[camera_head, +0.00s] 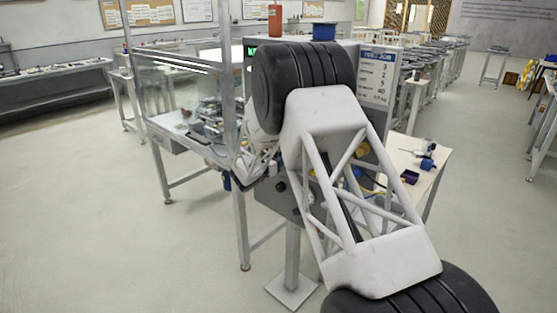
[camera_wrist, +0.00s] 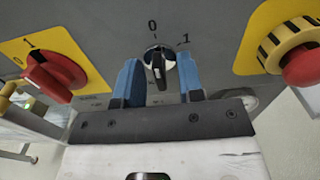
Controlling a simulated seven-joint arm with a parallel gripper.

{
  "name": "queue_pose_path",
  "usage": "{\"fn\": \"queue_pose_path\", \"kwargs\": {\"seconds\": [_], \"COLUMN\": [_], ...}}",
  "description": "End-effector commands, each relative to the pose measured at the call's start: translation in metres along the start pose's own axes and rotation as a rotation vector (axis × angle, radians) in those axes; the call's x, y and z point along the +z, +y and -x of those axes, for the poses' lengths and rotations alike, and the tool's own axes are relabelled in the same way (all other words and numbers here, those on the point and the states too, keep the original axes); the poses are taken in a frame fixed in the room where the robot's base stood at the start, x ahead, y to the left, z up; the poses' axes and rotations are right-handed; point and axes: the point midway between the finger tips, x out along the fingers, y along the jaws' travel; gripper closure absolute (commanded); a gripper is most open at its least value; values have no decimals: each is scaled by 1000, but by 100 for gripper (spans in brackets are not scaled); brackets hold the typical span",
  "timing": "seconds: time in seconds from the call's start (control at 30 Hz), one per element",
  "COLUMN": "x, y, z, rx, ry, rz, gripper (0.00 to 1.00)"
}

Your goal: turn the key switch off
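The key switch (camera_wrist: 159,68) is a small round switch with a black grip on the grey panel in the wrist view. A 0 mark is above it and a 1 mark is up to its right. Its grip stands roughly upright in the picture, more in line with the 0 than the 1; the exact setting is hard to tell. My gripper (camera_wrist: 159,72) is open, with one blue finger on each side of the switch and visible gaps between. I cannot tell how far the fingertips are from the panel. In the head view my arm hides the switch and gripper.
A red rotary handle (camera_wrist: 52,77) on a yellow plate is left of the switch. A red push button (camera_wrist: 301,67) with a yellow collar is at the right. In the head view, a glass-walled bench (camera_head: 190,130) stands left and a small table (camera_head: 408,158) right.

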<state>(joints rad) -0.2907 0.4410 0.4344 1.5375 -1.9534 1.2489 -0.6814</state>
Motion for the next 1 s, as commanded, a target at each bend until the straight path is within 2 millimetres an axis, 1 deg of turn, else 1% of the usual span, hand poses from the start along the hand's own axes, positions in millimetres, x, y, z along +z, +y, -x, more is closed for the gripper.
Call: {"fn": "queue_pose_path", "kwargs": {"seconds": [0.13,0.27,0.37,0.7,0.83,1.0], "x": [0,1,1,0,0,0], "y": [0,0,0,0,0,0], "z": [3,10,20,63,73,78], "rx": [0,1,0,1,0,0], "ry": [0,0,-1,0,0,0], "rz": [0,-1,-1,0,0,1], "gripper": [65,65,65,65,65,65]}}
